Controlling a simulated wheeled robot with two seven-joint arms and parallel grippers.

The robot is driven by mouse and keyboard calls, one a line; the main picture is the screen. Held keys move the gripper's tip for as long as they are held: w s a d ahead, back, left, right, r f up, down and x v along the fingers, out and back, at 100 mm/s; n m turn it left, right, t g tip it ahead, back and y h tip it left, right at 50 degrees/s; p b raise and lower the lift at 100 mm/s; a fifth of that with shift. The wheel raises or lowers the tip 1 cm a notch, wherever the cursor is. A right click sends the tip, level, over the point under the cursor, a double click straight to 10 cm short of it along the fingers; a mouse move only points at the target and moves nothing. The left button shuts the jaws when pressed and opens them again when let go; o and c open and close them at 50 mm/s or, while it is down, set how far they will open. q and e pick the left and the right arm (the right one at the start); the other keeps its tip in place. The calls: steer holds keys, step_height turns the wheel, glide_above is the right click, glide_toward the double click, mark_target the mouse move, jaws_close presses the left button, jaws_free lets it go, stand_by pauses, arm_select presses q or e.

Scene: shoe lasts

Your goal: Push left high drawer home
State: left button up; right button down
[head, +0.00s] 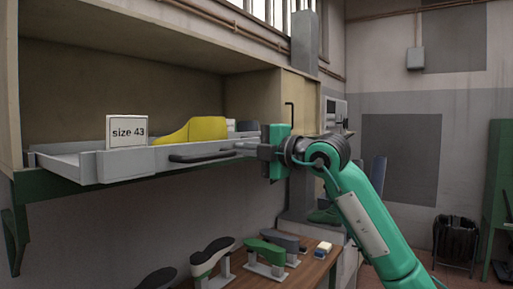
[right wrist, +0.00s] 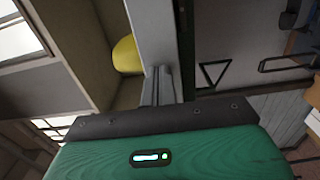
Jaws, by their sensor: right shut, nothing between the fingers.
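The grey drawer (head: 120,163) stands out from the wooden cabinet, with a white "size 43" card on its front and a dark bar handle (head: 200,156). A yellow shoe last (head: 195,130) lies in it. My right gripper (head: 243,147) is shut and empty at the right end of the drawer front, beyond the handle. In the right wrist view its closed fingers (right wrist: 160,82) point at the grey drawer front (right wrist: 153,30); I cannot tell whether they touch. The yellow last (right wrist: 126,55) shows behind that front. My left gripper is not in view.
The cabinet (head: 70,65) surrounds the drawer above and behind. Below, a wooden bench (head: 312,268) carries several shoe lasts on stands, including a green one (head: 265,252). A black bin (head: 455,240) stands on the floor at right. Space in front of the drawer looks clear.

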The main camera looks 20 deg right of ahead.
mark_target(229, 147)
steer(key=shift+p+x, duration=0.45)
steer(key=shift+x, duration=2.1)
steer(key=shift+a, duration=0.1)
steer(key=shift+w+a+r, duration=0.1)
steer(key=shift+w+a, duration=0.2)
steer(key=shift+w, duration=0.1)
steer(key=shift+p+x, duration=0.5)
steer(key=shift+x, duration=1.25)
steer(key=shift+w, duration=0.1)
